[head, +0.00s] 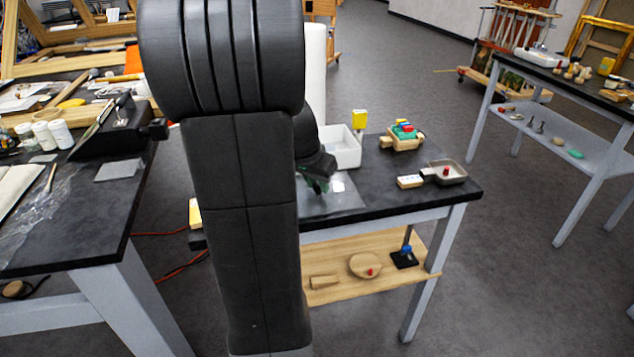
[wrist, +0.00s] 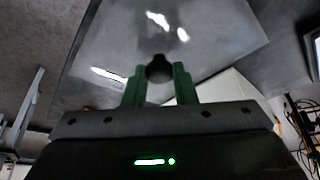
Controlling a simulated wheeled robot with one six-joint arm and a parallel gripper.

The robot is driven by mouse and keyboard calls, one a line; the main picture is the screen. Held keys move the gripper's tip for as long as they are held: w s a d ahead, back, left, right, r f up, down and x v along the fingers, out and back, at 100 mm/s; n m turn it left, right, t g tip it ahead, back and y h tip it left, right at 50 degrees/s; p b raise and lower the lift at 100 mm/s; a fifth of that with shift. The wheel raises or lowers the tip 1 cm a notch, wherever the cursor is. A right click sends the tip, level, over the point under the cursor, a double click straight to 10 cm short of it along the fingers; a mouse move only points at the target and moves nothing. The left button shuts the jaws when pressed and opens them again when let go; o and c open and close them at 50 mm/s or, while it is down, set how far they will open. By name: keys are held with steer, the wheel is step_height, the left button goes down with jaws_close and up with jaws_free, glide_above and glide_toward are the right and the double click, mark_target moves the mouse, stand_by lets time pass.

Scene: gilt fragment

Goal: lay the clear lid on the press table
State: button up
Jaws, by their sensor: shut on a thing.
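My gripper (wrist: 159,88) has two green fingers, shut on the dark round knob (wrist: 159,67) of the clear lid (wrist: 215,42). The lid is a flat see-through sheet with bright reflections, spread beyond the fingers in the wrist view. In the head view my gripper (head: 318,184) is partly hidden behind my arm. There the lid (head: 345,203) shows as a pale pane over the front part of a black-topped table (head: 440,197). I cannot tell whether the lid touches this table or hangs just above it.
A white tray (head: 345,150) stands behind the lid. Farther right are a wooden tray of coloured pieces (head: 403,137), a white-topped block (head: 410,181) and a grey pan (head: 452,177) with a red piece. A wooden shelf (head: 335,288) lies below. My arm hides the table's left part.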

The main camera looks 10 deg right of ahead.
steer(key=shift+f, duration=0.15)
steer(key=o, duration=1)
steer(key=shift+a+r, duration=0.1)
steer(key=shift+r, duration=0.45)
steer(key=p+v, duration=0.1)
steer(key=v, duration=1)
steer(key=shift+s, duration=0.15)
steer(key=shift+a, duration=0.1)
